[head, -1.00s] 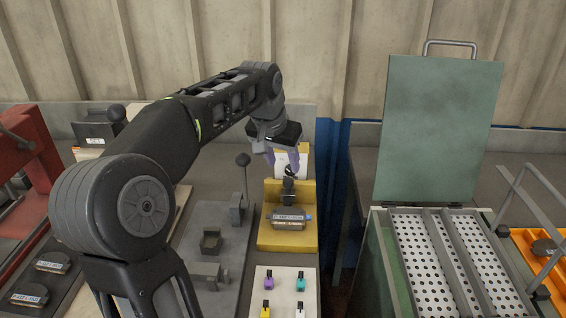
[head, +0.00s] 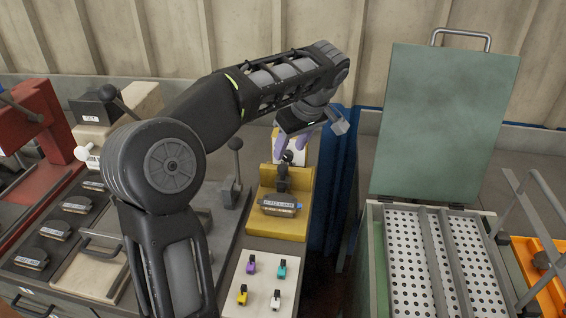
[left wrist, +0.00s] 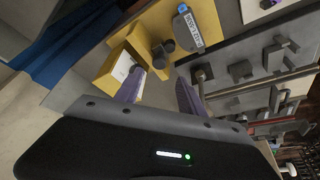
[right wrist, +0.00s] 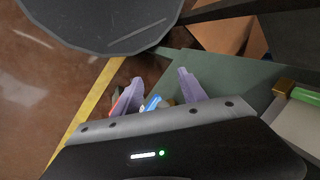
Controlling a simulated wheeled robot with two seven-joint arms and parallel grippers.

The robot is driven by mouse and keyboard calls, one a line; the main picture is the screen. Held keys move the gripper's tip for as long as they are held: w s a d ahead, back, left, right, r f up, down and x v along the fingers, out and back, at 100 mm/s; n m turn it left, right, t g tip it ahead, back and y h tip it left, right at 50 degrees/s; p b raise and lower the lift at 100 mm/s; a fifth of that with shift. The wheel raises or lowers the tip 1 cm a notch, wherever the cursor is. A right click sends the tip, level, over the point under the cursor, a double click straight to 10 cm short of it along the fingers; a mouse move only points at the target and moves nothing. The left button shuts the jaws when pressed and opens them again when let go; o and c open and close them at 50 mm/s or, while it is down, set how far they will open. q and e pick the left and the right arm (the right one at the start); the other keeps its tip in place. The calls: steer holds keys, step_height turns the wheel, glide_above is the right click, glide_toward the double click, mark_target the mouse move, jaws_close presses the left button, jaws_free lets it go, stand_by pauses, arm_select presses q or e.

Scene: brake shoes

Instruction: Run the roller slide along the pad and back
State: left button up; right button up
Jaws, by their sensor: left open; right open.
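A yellow fixture (head: 266,225) holds a dark brake pad (head: 279,206) with a white label and a blue end. Behind the pad stands a dark knobbed part (head: 283,178), apparently the roller slide. In the left wrist view the fixture (left wrist: 164,20), labelled pad (left wrist: 190,27) and dark rollers or knobs (left wrist: 162,52) lie beyond the fingers. My left gripper (head: 294,141) is open and empty, above and behind the knobbed part. Its purple fingers also show in the left wrist view (left wrist: 157,82). My right gripper (right wrist: 160,82) is open in the right wrist view and outside the head view.
A white board (head: 261,287) with several small coloured clips lies in front of the fixture. A lever (head: 234,160) rises left of it. A green-lidded box with perforated trays (head: 409,255) stands right. Several pads lie in a dark tray (head: 20,255) at left.

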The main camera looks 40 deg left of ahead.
mark_target(283, 167)
arm_select(q)
steer(key=shift+w+d, duration=0.1)
steer(key=shift+w, duration=0.05)
steer(key=shift+f, duration=0.15)
steer(key=b+x, duration=0.2)
steer(key=x, duration=0.1)
steer(key=shift+f, duration=0.25)
steer(key=shift+x, duration=2.1)
steer(key=shift+c, duration=0.6)
steer(key=shift+r, duration=0.1)
jaws_close()
